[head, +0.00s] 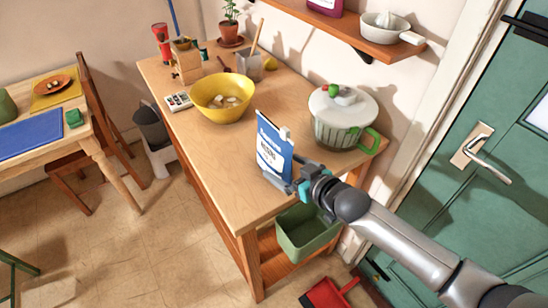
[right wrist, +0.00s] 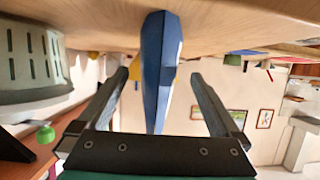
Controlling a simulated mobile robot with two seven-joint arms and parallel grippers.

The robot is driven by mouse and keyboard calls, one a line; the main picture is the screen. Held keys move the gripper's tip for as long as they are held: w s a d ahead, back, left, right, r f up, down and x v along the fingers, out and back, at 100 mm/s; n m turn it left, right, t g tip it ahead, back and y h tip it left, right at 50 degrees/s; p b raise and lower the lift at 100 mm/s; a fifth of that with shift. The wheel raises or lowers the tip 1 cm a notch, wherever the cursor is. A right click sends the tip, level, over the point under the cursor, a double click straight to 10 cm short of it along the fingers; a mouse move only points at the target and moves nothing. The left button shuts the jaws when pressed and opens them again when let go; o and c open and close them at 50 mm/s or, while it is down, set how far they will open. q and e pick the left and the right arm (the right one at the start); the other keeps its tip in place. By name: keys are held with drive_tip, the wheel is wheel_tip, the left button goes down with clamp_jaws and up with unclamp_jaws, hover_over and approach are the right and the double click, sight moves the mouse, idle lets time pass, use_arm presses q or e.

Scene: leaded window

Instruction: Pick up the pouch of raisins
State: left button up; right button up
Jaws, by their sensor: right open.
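The pouch of raisins (head: 270,145), blue and white with printed text, stands upright near the front right edge of the wooden table (head: 205,150). My right gripper (head: 290,178) is at the pouch's lower part, coming in from the right. In the right wrist view, which looks upside down, the pouch (right wrist: 158,65) shows edge-on between the two spread fingers of the right gripper (right wrist: 159,76), with a gap on either side. The right gripper is open. My left gripper is not in view.
A white-lidded, slotted pot (head: 340,125) with a green handle stands just right of the pouch; it also shows in the right wrist view (right wrist: 30,60). A yellow bowl (head: 222,92) is behind to the left. A green bin (head: 303,232) sits below the table edge. The front left tabletop is clear.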

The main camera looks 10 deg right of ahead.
drive_tip(key=shift+b+x, duration=0.4)
drive_tip(key=shift+x, duration=1.8)
drive_tip(key=shift+d+f, duration=0.1)
drive_tip(key=shift+f, duration=0.05)
drive_tip(key=shift+c, duration=0.2)
drive_tip(key=c, duration=1.5)
drive_tip(key=shift+c, duration=0.2)
drive_tip(key=shift+r, duration=0.2)
